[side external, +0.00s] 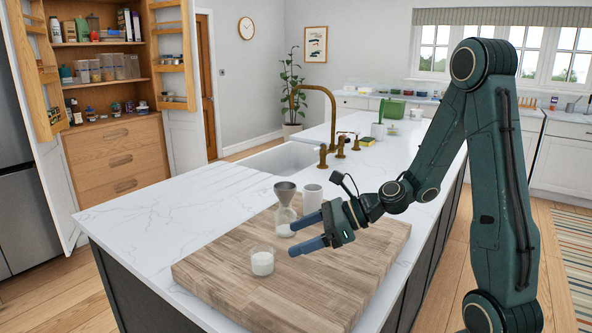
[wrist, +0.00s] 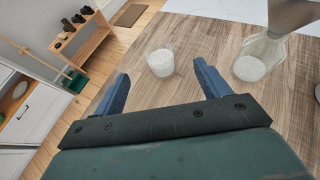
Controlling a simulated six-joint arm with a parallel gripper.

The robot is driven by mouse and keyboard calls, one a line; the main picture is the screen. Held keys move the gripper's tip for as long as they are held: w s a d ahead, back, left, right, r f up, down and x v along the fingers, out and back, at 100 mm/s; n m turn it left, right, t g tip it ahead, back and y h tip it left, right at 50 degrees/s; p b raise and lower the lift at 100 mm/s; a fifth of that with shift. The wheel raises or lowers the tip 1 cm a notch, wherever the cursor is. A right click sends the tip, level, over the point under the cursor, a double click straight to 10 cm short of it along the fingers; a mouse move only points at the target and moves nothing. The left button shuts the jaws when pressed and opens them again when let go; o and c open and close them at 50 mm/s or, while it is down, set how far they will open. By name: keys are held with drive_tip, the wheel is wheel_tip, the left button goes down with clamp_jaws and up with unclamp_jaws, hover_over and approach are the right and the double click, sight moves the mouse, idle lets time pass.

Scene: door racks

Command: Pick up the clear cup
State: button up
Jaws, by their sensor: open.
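The clear cup (side external: 262,261) stands upright on the wooden board (side external: 330,285) near its left side, with white contents in its lower part. In the wrist view the clear cup (wrist: 160,63) lies ahead of my gripper, between the lines of the two fingers but beyond their tips. My gripper (side external: 304,234) is open and empty, with blue fingers pointing left, to the right of the cup and apart from it. It also shows in the wrist view (wrist: 160,75).
A glass carafe (side external: 285,216) with white contents and a grey funnel top (side external: 285,190) stands behind the cup, close to my upper finger. The board's front is clear. A sink (side external: 285,158) and brass tap (side external: 322,92) are farther back.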

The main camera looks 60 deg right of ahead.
sight(262, 252)
drive_tip(key=shift+x, duration=2.3)
drive_tip(key=shift+x, duration=2.6)
drive_tip(key=shift+s+f, duration=0.1)
drive_tip(key=c, duration=1.1)
wheel_tip(262, 252, up, 20)
drive_tip(key=shift+r, duration=0.1)
